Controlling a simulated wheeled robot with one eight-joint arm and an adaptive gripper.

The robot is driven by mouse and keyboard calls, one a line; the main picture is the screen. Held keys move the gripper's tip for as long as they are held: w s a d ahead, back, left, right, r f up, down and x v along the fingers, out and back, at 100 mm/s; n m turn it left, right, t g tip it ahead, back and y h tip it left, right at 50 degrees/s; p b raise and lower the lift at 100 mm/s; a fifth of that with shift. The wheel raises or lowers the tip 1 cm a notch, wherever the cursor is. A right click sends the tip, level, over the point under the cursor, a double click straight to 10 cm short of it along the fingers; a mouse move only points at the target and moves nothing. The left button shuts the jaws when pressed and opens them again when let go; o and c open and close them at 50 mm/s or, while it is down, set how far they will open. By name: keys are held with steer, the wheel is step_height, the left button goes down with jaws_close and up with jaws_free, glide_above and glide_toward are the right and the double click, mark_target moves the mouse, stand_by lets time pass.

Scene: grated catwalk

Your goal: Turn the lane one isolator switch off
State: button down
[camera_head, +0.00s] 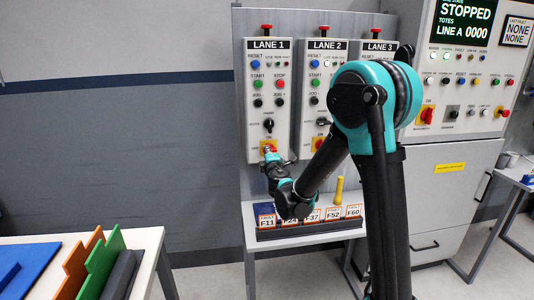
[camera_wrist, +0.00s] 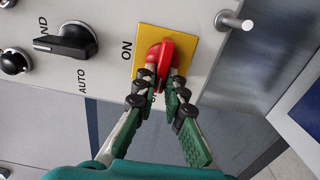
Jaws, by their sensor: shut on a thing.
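The lane one isolator switch is a red rotary handle (camera_wrist: 163,56) on a yellow plate (camera_wrist: 184,38) at the bottom of the LANE 1 panel (camera_head: 268,100). In the wrist view "ON" is printed beside the plate; a second label is mostly hidden by my fingers. My gripper (camera_wrist: 162,84) is shut on the red handle, with one finger on each side of its near end. In the head view my gripper (camera_head: 270,155) is at the yellow plate, and the handle is mostly hidden.
A black HAND/AUTO selector (camera_wrist: 70,42) is left of the plate in the wrist view. A metal peg (camera_wrist: 234,20) sticks out at the panel edge. A table with a rack of fault cards (camera_head: 312,218) stands below. LANE 2 panel (camera_head: 322,85) is close by.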

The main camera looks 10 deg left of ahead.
stand_by(0.4)
steer(key=c, duration=1.6)
jaws_free()
steer(key=v, duration=1.2)
